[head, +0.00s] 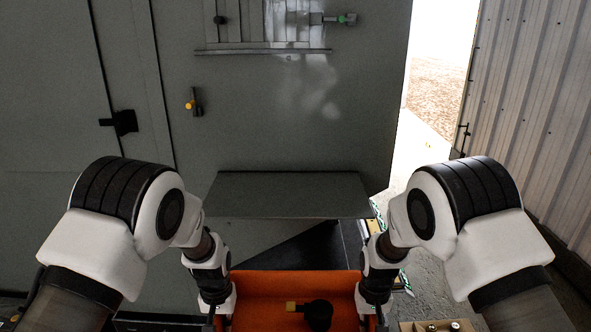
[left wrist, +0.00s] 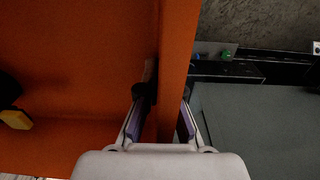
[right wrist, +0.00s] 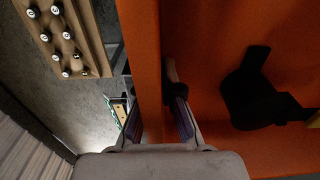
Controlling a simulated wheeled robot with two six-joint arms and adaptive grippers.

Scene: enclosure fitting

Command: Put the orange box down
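The orange box (head: 262,283) is at the bottom centre of the head view, between my two arms. My left gripper (head: 221,318) is at its left side and my right gripper (head: 371,318) at its right side. In the left wrist view the fingers (left wrist: 161,115) are closed around the box's side wall (left wrist: 178,60). In the right wrist view the fingers (right wrist: 156,115) straddle the opposite wall (right wrist: 146,60) the same way. A black part (head: 318,314) with a yellow end (head: 291,306) lies inside the box. The box's underside is hidden.
A grey shelf (head: 290,195) juts from the grey cabinet (head: 280,120) beyond the box; its top looks clear. A wooden block (right wrist: 88,40) with several round-headed pieces is at the lower right, below the right arm. A corrugated wall (head: 535,110) stands at right.

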